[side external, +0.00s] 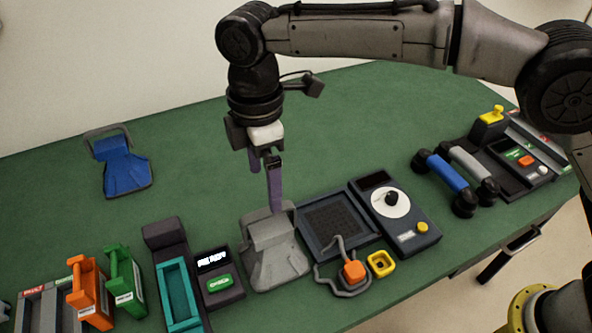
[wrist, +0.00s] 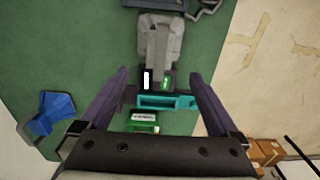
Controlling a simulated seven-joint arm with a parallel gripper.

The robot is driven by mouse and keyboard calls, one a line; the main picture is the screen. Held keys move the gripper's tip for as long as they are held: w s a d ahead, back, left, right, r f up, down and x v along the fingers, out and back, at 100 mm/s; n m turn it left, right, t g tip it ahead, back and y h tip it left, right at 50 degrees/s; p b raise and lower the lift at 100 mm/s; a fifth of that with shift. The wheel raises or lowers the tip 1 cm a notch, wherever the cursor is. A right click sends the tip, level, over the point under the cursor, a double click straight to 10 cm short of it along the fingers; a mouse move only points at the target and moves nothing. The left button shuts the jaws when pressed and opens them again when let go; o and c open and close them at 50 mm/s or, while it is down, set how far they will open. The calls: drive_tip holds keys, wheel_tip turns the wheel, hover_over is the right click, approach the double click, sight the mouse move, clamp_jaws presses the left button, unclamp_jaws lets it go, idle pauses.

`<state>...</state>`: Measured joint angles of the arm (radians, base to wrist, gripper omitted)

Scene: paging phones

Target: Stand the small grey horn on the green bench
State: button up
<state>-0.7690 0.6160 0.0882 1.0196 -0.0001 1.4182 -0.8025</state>
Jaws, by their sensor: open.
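The grey horn (side external: 277,262) is on the green bench (side external: 200,195), between the teal-framed unit and the black keypad panel. It has a wide flared end toward the front and a narrower handle end at the back; I cannot tell whether it stands or lies. It also shows in the wrist view (wrist: 160,38), ahead of the fingers. My gripper (side external: 268,182) is open and points down, with one purple finger overlapping the handle end in the side view. Both fingers show in the wrist view (wrist: 158,75) with nothing held. I cannot tell whether they touch the horn.
A blue horn (side external: 121,165) lies at the back left. Left of the grey horn are a display box (side external: 219,278), a teal frame (side external: 180,295) and orange (side external: 90,292) and green holders. A dial unit (side external: 395,205) and handsets (side external: 447,172) stand right.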

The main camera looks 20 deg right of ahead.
drive_tip(key=s+d+r+m+t+y, duration=0.1)
drive_tip(key=s+d+r+m, duration=0.3)
drive_tip(key=d, duration=0.8)
drive_tip(key=s+d+r+m+t, duration=0.2)
drive_tip(key=d+r+m, duration=0.35)
drive_tip(key=d, duration=0.65)
drive_tip(key=s+d+f+m+t, duration=0.1)
drive_tip(key=s+d+f+m, duration=0.1)
drive_tip(key=s+d, duration=0.2)
drive_tip(key=s+d+f+m, duration=0.2)
drive_tip(key=s+d+m, duration=0.1)
drive_tip(key=s+d, duration=0.2)
drive_tip(key=s+d+f+m+t+h, duration=0.1)
drive_tip(key=s+d+f+m, duration=0.1)
drive_tip(key=s, duration=0.5)
drive_tip(key=shift+s+d+m+t, duration=0.25)
drive_tip(key=shift+d+m, duration=0.5)
drive_tip(key=shift+d, duration=0.5)
